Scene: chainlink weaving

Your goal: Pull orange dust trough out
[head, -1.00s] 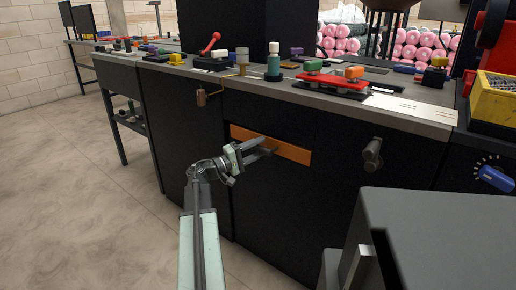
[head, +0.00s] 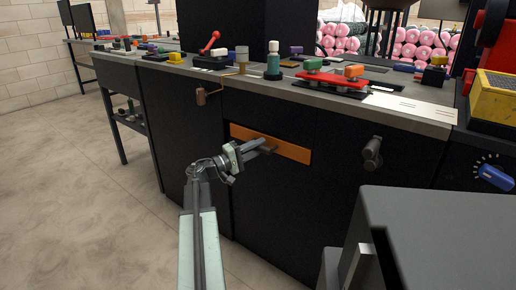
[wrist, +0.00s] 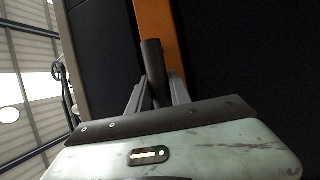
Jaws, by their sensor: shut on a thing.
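The orange dust trough (head: 291,151) shows as a flat orange front strip set in the black machine cabinet in the head view. It looks flush with the cabinet face; its inside is hidden. In the wrist view the orange strip (wrist: 155,22) runs upward behind a dark handle (wrist: 152,62). My gripper (head: 268,146) reaches the left half of the strip. In the wrist view my gripper (wrist: 157,92) has its two fingers closed on either side of the dark handle.
A dark knob (head: 372,150) sticks out of the cabinet right of the trough. A brown hanging handle (head: 201,95) is at upper left. A large grey box (head: 440,235) fills the lower right. The floor (head: 90,200) at left is clear.

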